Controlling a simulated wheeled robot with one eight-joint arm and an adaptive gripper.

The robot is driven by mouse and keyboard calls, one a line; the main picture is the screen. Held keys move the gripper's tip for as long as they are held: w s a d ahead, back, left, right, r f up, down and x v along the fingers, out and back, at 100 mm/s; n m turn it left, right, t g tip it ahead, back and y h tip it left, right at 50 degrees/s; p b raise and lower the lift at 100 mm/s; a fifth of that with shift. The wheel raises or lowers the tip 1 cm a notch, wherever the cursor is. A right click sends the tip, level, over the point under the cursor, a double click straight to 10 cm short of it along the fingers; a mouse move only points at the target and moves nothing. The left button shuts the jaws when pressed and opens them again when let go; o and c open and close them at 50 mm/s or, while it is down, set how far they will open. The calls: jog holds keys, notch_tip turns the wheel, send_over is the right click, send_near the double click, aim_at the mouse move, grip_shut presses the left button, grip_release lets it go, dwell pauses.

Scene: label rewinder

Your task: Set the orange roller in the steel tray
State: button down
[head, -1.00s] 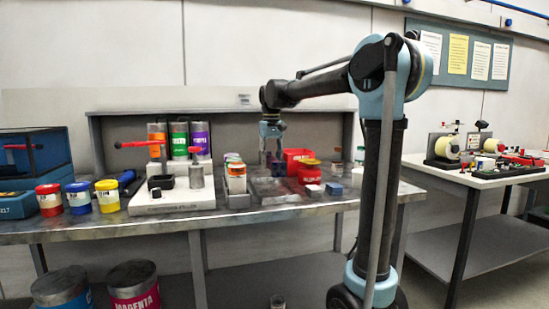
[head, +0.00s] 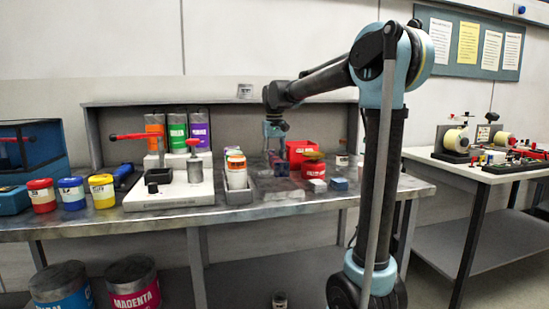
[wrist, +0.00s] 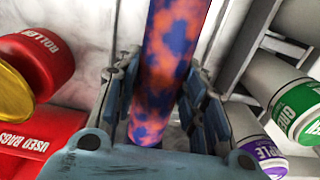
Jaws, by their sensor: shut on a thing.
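My gripper (wrist: 165,112) is shut on a cylindrical roller (wrist: 172,50), mottled orange and blue, which runs between the fingers in the wrist view. In the head view my gripper (head: 274,136) points down over the back middle of the bench. The roller is small and unclear there. A low, flat steel tray (head: 282,195) appears to lie on the bench below my gripper, with its far part hard to make out. I cannot tell whether the roller touches it.
A grey bin (head: 238,198) with jars stands left of the tray. A red rag bin (head: 301,149), a red tin (head: 312,168) and a blue block (head: 339,184) stand to the right. A white stand (head: 172,194) and orange, green and purple canisters (head: 178,130) are farther left.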

jog(key=shift+f, duration=2.75)
jog(key=shift+f, duration=0.25)
jog(key=c, duration=0.9)
grip_release()
